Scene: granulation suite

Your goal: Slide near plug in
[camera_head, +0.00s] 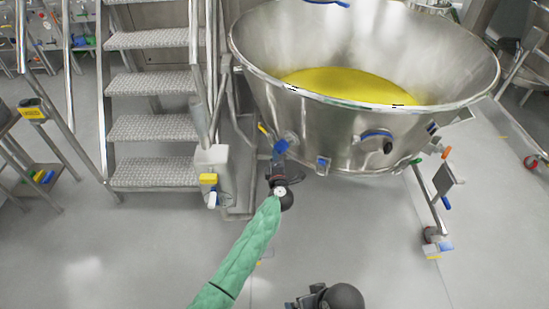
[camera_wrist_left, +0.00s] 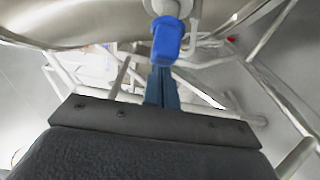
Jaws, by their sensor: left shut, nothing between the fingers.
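A large steel bowl (camera_head: 330,125) with yellow material inside fills the upper right of the head view. A blue plug (camera_head: 281,146) shows at a round fitting (camera_head: 291,137) low on the bowl's near left side. In the left wrist view the blue plug (camera_wrist_left: 167,40) sits below a pale round fitting (camera_wrist_left: 166,8). My left gripper (camera_head: 278,162) is just below the plug, shut and empty. In the wrist view its fingertips (camera_wrist_left: 163,72) point at the plug's lower end; I cannot tell if they touch it.
Metal steps (camera_head: 150,128) stand to the left of the bowl. A pale box with a yellow and blue part (camera_head: 214,170) is beside them. A round port with a black knob (camera_head: 376,137) and a small blue fitting (camera_head: 323,162) are on the bowl's side. Front floor is largely clear.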

